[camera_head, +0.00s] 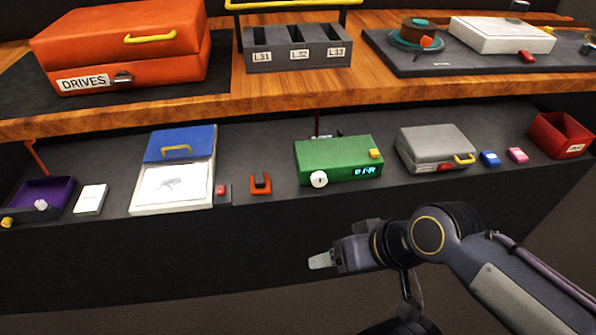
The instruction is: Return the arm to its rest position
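My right arm (479,268) comes in from the lower right and reaches left, in front of the lower shelf's dark front face. My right gripper (322,260) points left at the arm's end, below and apart from the green box (338,158). Its pale fingertips overlap from this side, so I cannot tell whether they are open or shut. I see nothing held in it. My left arm and gripper are not in view.
The lower shelf (262,148) carries a purple tray (62,187), a blue-lidded box (181,144), a grey case (430,143) and a red bin (562,131). Above, the wooden shelf (300,84) holds an orange drives case (118,50) and slotted rack (297,47). The lower left is clear.

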